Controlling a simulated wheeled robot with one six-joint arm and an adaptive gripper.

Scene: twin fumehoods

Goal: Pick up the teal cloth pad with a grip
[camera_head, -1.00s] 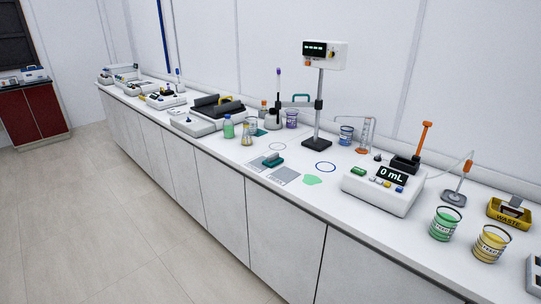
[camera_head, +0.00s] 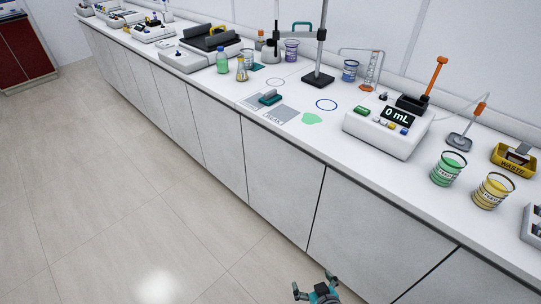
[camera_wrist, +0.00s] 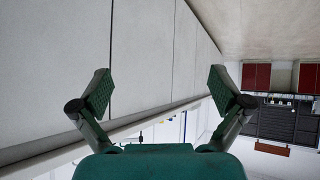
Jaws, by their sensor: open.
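The teal cloth pad (camera_head: 270,99) with its raised grip lies on the white bench, at the edge of a grey printed patch, in the middle of the head view. My gripper (camera_head: 314,282) shows at the bottom edge of the head view, in front of the cabinets and well apart from the pad. In the wrist view my gripper (camera_wrist: 160,76) has its two fingers spread wide with nothing between them. The pad does not show in the wrist view.
The floor (camera_head: 120,190) before the cabinets is clear.

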